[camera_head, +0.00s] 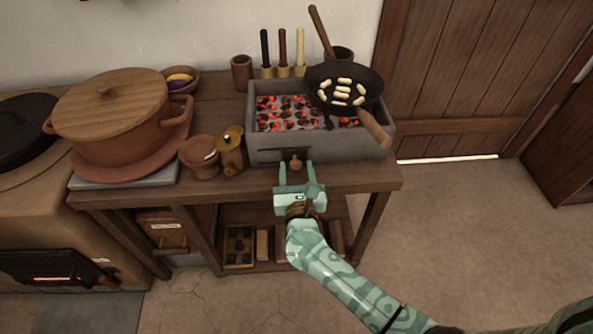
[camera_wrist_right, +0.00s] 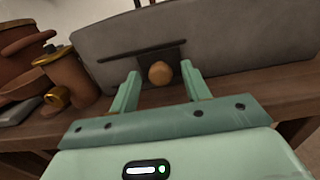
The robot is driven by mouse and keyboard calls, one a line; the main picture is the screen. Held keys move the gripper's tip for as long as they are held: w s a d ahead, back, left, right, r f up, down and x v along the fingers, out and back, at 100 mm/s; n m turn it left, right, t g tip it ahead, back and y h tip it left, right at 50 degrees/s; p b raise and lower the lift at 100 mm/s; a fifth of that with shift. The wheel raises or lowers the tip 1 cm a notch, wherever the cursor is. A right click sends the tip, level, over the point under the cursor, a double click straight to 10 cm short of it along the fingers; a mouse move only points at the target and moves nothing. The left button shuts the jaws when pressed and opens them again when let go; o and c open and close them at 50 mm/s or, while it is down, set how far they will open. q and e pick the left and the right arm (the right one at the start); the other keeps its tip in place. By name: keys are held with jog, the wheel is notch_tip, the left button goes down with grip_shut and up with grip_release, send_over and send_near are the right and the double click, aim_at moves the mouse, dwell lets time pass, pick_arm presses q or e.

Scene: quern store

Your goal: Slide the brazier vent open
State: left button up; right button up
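The brazier (camera_head: 350,147) is a grey stone box of glowing coals on the wooden bench. Its vent is a small dark plate with a round wooden knob (camera_head: 295,162) on the front face, below a dark horizontal slot (camera_wrist_right: 141,51). My right gripper (camera_head: 297,172) is open in front of the vent, its two fingers pointing at the brazier. In the right wrist view the knob (camera_wrist_right: 160,72) shows between the fingertips, with gaps on both sides. I cannot tell whether the fingertips reach past it. My left gripper is not in view.
A pan of pale pieces (camera_head: 345,82) sits over the brazier's right side, its handle (camera_head: 373,129) jutting past the front edge. A brown jar (camera_head: 231,152) and small bowl (camera_head: 199,157) stand left of the brazier. A large lidded pot (camera_head: 120,125) stands further left.

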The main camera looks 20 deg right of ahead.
grip_shut()
jog(key=shift+w+a+f, duration=0.1)
jog(key=shift+a, duration=0.2)
jog(key=a+b, duration=0.1)
jog(key=a, duration=0.1)
jog(key=w+a+b, duration=0.1)
jog(key=a, duration=0.1)
jog(key=shift+w+a+f, duration=0.1)
jog(key=shift+f, duration=0.05)
jog(key=shift+a, duration=0.2)
jog(key=shift+r, duration=0.2)
jog(key=shift+o, duration=0.4)
grip_release()
jog(key=shift+a, duration=0.1)
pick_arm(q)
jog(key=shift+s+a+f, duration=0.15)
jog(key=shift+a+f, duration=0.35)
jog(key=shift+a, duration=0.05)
pick_arm(e)
jog(key=shift+o, duration=0.2)
